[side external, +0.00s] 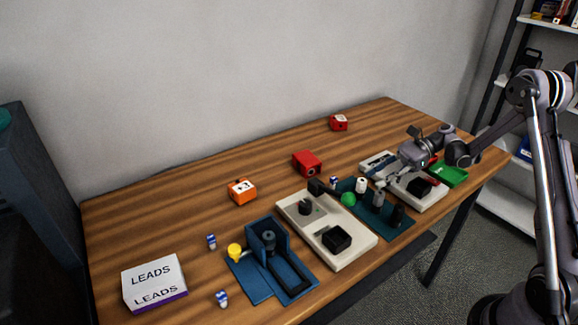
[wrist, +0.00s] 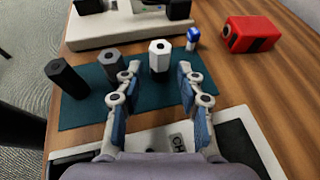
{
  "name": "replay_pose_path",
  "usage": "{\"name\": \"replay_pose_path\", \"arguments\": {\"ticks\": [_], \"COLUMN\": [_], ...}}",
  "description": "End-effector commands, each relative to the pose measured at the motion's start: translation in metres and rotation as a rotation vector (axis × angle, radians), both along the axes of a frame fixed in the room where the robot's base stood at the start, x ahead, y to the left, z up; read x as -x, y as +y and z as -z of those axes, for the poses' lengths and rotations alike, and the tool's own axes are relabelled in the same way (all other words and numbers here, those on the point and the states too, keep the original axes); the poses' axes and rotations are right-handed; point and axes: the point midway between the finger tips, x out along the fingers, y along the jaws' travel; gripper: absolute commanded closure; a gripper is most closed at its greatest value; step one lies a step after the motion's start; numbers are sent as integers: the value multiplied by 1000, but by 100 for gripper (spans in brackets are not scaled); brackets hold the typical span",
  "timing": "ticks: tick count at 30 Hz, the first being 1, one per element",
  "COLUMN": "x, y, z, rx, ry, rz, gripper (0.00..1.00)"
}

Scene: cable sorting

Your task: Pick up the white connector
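The white connector (wrist: 159,56) is a hexagonal piece with a dark hole in its top. It stands upright on a dark teal mat (wrist: 80,112). In the side view the white connector (side external: 361,185) stands near the mat's far end. My gripper (wrist: 157,73) is open, its two blue-padded fingers spread apart. In the wrist view the white connector appears between and just beyond the fingertips, with no visible contact. In the side view my gripper (side external: 377,182) is low, close to the connector's right.
A grey connector (wrist: 111,64) and a black one (wrist: 67,78) stand left of the white one. A blue-and-white piece (wrist: 193,38) and a red box (wrist: 250,34) are to the right. Beige devices (side external: 350,250) flank the mat.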

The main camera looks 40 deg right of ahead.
Motion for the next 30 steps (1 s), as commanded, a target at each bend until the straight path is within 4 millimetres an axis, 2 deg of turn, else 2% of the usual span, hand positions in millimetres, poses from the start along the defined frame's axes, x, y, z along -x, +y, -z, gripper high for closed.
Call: {"name": "replay_pose_path", "arguments": {"ticks": [8,15,23,26,27,30], "x": [-6,-13,-14,-14,-14,-14], "y": [21,50,53,53,53,53], "z": [9,21,23,22,22,22], "rx": [1,2,2,2,2,3], "ry": [-1,-1,-1,-1,-1,-2], "rz": [-2,-3,1,1,1,0], "gripper": [62,62,62,88,100,100]}}
